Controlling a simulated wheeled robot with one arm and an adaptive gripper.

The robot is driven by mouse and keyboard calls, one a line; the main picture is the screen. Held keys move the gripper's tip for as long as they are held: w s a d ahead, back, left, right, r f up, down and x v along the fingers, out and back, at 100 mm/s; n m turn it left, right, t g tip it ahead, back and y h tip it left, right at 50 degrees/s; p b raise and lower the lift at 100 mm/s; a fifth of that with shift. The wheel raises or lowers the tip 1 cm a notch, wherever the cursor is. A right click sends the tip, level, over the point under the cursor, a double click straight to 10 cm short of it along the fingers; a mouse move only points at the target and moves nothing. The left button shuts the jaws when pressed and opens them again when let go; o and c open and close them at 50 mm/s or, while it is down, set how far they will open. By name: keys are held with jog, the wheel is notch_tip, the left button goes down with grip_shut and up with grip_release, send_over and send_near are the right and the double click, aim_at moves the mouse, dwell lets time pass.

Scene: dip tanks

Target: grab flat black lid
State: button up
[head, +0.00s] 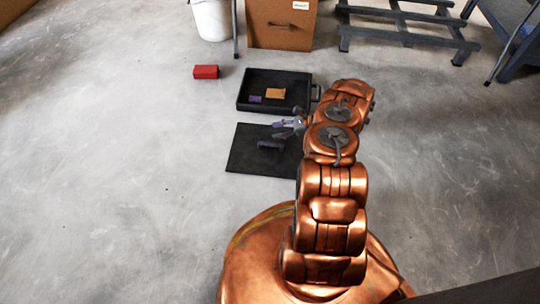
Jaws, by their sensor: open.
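The flat black lid (244,160) lies flat on the concrete floor, in front of a black tray. My gripper (271,135) is open and shows over the right part of the lid. It seems empty. A purple patch shows at one finger, and I cannot tell whether it is part of the gripper. My arm and gripper hide the lid's right edge. I cannot tell whether the fingers touch the lid.
The shallow black tray (247,104) holds an orange block (275,94) and a small purple block (255,99). A red block (206,72) lies behind left. A white bucket (212,20), cardboard box (281,28) and dark pallet (400,37) stand behind. Floor at left is clear.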

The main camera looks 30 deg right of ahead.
jog(key=m+t+b, duration=0.1)
jog(key=m+b, duration=0.1)
send_near(270, 143)
jog(key=shift+w+a+f+h, duration=0.3)
jog(key=shift+w+a+f, duration=0.35)
jog(key=shift+a, duration=0.25)
jog(key=shift+w+a+f, duration=0.3)
jog(key=shift+a+f, duration=0.1)
jog(key=b+x, duration=0.3)
jog(key=x, duration=0.2)
jog(key=shift+w+a+b, duration=0.15)
jog(key=shift+b, duration=0.25)
jog(key=shift+w+a+f, duration=0.1)
jog(key=shift+w+a, duration=0.25)
jog(key=shift+a, duration=0.05)
grip_shut()
